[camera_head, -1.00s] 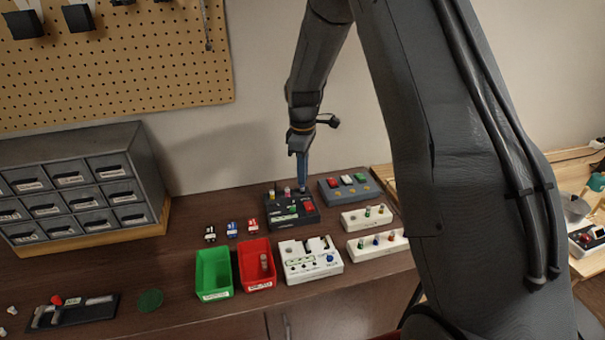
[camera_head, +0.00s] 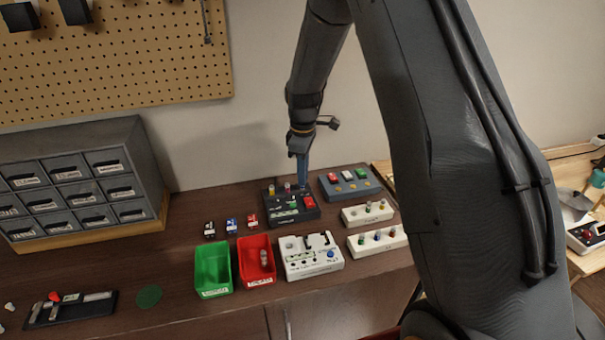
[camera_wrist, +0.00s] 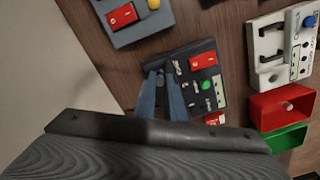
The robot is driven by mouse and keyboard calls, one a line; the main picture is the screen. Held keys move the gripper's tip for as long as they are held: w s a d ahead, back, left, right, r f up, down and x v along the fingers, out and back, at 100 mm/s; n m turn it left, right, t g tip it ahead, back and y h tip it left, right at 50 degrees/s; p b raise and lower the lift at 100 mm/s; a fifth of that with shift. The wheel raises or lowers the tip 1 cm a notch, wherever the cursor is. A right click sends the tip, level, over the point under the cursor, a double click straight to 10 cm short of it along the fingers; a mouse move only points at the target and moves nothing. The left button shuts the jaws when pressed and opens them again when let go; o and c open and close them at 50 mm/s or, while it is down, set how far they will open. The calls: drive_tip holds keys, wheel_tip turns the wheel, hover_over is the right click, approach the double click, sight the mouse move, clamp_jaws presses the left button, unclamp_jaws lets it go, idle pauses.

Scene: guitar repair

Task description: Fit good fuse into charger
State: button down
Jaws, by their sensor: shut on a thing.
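My gripper (camera_head: 304,184) points down at the back edge of a black box (camera_head: 308,217), which has a red switch and several small coloured parts on top. I cannot tell for sure whether this box is the charger. In the wrist view the blue fingers (camera_wrist: 162,72) come together over one end of the black box (camera_wrist: 196,62). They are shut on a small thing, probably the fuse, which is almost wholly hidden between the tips. I cannot tell whether it touches the box. A grey cylinder, perhaps another fuse (camera_head: 264,258), stands in the red bin (camera_head: 257,279).
A green bin (camera_head: 213,290) stands left of the red bin. A white box (camera_head: 313,268) with a black clip is to the right. A blue-grey box (camera_head: 347,194) is close to my gripper's right. Grey drawers (camera_head: 78,185) stand at left; brown bench between is mostly clear.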

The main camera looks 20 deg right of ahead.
drive_tip(key=shift+f, duration=0.25)
drive_tip(key=c, duration=1.4)
unclamp_jaws()
drive_tip(key=shift+o, duration=0.2)
drive_tip(key=shift+r+p, duration=1.85)
drive_tip(key=shift+r, duration=1.7)
drive_tip(key=s+m+b, duration=0.2)
drive_tip(key=s+m, duration=0.2)
drive_tip(key=s, duration=0.4)
drive_tip(key=s+f+m+t+b, duration=0.1)
drive_tip(key=s+m+b, duration=0.2)
drive_tip(key=s, duration=0.6)
drive_tip(key=s+f+m+b, duration=0.1)
drive_tip(key=s+m+b, duration=0.2)
drive_tip(key=s, duration=0.6)
drive_tip(key=shift+a+m, duration=0.15)
drive_tip(key=shift+m, duration=0.85)
